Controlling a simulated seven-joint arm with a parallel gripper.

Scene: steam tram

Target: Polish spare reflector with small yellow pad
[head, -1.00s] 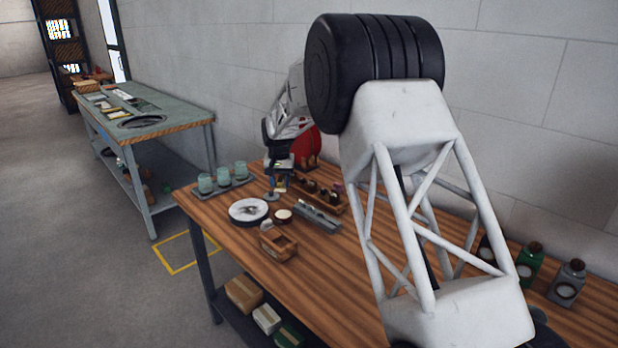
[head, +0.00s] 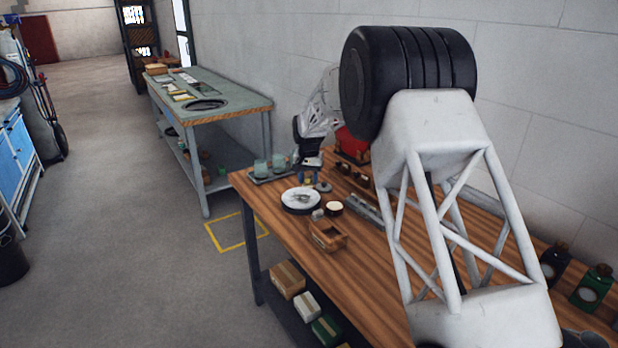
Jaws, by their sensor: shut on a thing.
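The reflector (head: 300,197), a round pale shiny dish with a dark rim, lies on the wooden workbench (head: 375,262) near its far left end. My gripper (head: 308,179) points down just behind the reflector, close to its back edge. The pad is tiny in this view and mostly hidden by the fingers. I cannot tell whether it touches the reflector.
A small wooden box (head: 328,236) stands in front of the reflector, and a small round tin (head: 334,208) to its right. A tray with pale green jars (head: 262,168) is behind left. A grey disc (head: 322,187) and a wooden rack (head: 354,180) are close right of my gripper.

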